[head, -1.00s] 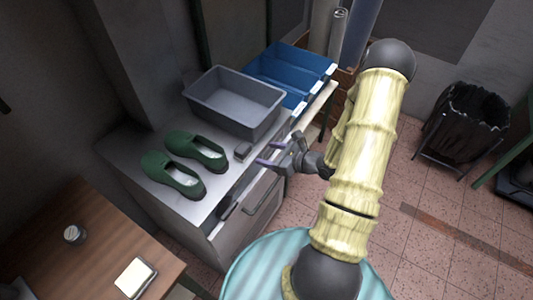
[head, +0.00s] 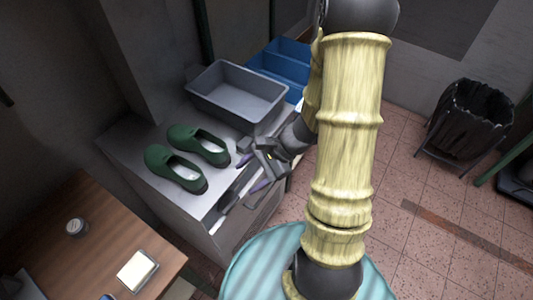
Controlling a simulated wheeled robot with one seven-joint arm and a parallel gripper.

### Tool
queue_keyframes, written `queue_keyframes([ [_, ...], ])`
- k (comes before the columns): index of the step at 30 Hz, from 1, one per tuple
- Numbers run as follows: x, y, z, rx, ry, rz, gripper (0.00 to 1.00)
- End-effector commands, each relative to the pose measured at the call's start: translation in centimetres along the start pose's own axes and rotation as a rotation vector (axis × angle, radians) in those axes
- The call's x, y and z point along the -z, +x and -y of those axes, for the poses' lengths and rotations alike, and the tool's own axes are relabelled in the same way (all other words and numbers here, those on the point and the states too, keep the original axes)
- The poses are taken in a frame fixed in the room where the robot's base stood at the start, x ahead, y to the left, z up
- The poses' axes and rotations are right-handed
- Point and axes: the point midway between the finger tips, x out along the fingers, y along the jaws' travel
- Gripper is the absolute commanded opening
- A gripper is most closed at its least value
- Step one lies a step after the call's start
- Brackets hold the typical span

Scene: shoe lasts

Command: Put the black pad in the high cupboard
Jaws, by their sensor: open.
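A small dark block (head: 244,145), which may be the black pad, lies on the grey cabinet top between the green shoes and the grey bin. My gripper partly hides its near side. My gripper (head: 249,175) is open, with its two purple-tipped fingers spread over the cabinet's front edge, just in front of the block. I cannot tell whether a finger touches it. Nothing shows between the fingers. No high cupboard can be made out in this view.
Two green shoes (head: 184,166) stand on the cabinet top (head: 135,150), left of my gripper. A grey bin (head: 237,93) and blue bins (head: 278,66) stand behind. A wooden table (head: 100,245) with a small jar (head: 76,227) is at lower left. A black waste bin (head: 470,118) stands right.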

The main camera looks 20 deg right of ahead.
Motion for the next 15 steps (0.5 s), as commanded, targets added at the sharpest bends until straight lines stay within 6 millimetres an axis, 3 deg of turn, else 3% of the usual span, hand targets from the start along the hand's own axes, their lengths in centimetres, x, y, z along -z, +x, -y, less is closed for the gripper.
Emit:
queue_keyframes([
  [7,-1.9,-2.7,-3.2,-0.32,-0.495,-0.24,0.61],
  [11,-2.2,-4.8,-3.1,-0.442,-0.763,-0.382,0.61],
  [15,-2.9,-7.1,-1.9,-0.535,-1.055,-0.534,0.61],
])
